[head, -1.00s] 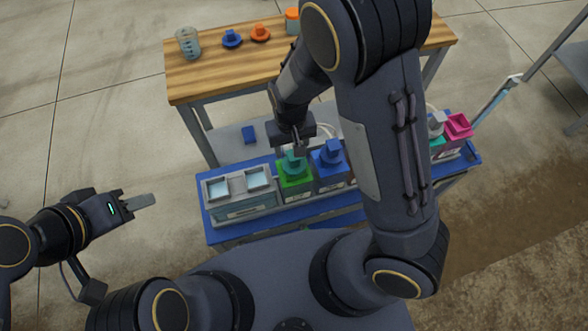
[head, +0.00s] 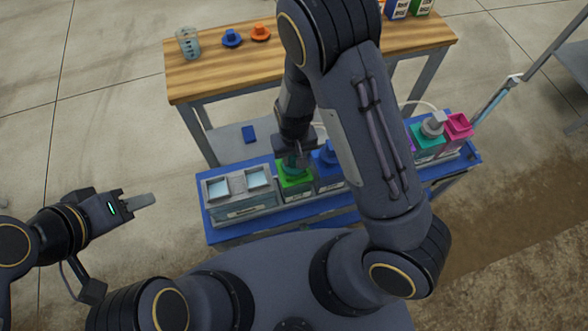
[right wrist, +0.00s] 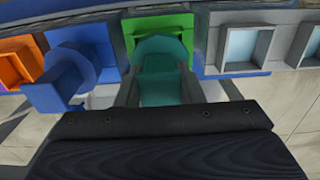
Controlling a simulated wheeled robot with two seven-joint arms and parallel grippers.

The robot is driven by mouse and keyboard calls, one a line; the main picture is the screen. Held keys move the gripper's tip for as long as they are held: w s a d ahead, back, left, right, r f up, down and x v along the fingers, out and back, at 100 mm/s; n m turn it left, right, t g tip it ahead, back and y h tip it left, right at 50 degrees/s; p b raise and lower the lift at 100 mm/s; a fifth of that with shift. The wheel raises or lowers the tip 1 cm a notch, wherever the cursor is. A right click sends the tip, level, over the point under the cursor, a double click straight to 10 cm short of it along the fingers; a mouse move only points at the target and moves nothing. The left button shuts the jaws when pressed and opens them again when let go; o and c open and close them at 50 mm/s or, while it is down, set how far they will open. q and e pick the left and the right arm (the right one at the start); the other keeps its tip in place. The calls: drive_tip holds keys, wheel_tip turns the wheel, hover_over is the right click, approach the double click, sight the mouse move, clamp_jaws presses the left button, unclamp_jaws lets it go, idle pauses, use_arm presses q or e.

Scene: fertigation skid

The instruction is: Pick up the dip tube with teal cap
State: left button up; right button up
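The teal cap of the dip tube (right wrist: 163,65) sits on a green container (right wrist: 150,24) in the right wrist view. In the head view, the cap (head: 291,167) shows partly under my right gripper on the green container (head: 293,190). My right gripper (right wrist: 162,88) points down over it, with one finger on each side of the cap. The fingers look parted, with narrow gaps at the cap. The tube below the cap is hidden. My left gripper (head: 142,201) is off to the left, apart from the skid, with nothing visible in it.
A blue-capped container (right wrist: 68,75) stands close beside the green one. On the other side is a grey two-compartment tray (head: 245,207). Teal and magenta containers (head: 458,128) stand further right on the blue shelf. A wooden table (head: 240,75) stands behind.

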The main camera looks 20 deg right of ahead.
clamp_jaws()
drive_tip(key=shift+r, duration=0.15)
